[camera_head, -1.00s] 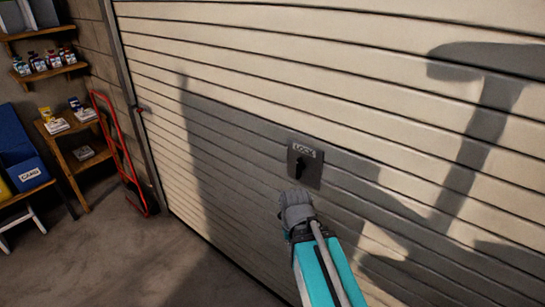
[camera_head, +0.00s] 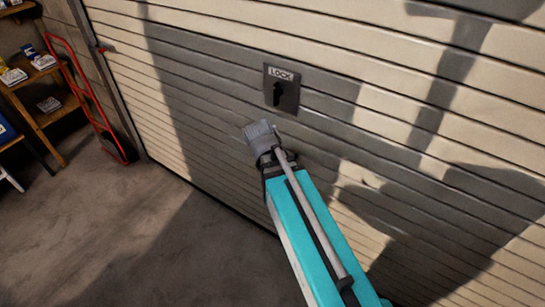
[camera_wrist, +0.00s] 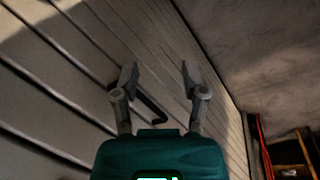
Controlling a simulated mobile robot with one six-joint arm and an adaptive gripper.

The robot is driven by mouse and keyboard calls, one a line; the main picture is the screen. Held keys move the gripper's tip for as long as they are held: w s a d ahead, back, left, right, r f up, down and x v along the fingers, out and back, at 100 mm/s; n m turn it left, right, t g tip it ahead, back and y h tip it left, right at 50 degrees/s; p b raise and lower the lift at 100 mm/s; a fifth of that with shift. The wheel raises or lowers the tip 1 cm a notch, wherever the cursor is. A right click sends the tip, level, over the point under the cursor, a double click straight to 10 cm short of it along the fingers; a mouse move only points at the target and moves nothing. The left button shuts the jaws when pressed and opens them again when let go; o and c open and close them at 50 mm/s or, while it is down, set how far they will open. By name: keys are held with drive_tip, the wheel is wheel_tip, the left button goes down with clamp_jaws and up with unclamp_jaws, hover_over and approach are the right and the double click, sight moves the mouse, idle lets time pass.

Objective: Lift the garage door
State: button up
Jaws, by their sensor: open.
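The garage door (camera_head: 230,40) is a closed, pale ribbed panel reaching down to the floor. A dark lock plate (camera_head: 281,88) marked LOCK, with a black knob or lever, is on it. In the head view my arm reaches up in front of the door, below the lock plate, and the fingers are hidden there. In the wrist view my gripper (camera_wrist: 158,72) is open, its two fingers apart. A dark bar, apparently a door handle (camera_wrist: 152,107), shows behind and between the fingers. I cannot tell whether they touch it. The ribbed door also fills the left of the wrist view (camera_wrist: 60,90).
A red hand truck (camera_head: 88,98) leans at the left by the door's side rail (camera_head: 108,80). Wooden shelves (camera_head: 45,120) with small boxes stand at the far left. The concrete floor (camera_head: 130,225) at left is clear. Shadows fall across the door.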

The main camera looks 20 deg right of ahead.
drive_tip(key=w+a+f+n+t+h+b, duration=0.1)
drive_tip(key=w+f+n+h+b, duration=0.1)
drive_tip(key=w+f+h+b, duration=0.65)
drive_tip(key=w+a+r+n+t+h+b, duration=0.1)
drive_tip(key=w+a+t+h+b, duration=0.3)
drive_tip(key=a+b, duration=0.3)
drive_tip(key=b, duration=0.5)
drive_tip(key=shift+w+r+n, duration=0.15)
drive_tip(key=shift+r+n, duration=0.05)
drive_tip(key=shift+n, duration=0.1)
drive_tip(key=shift+b+x, duration=1.25)
drive_tip(key=shift+x, duration=5.6)
clamp_jaws()
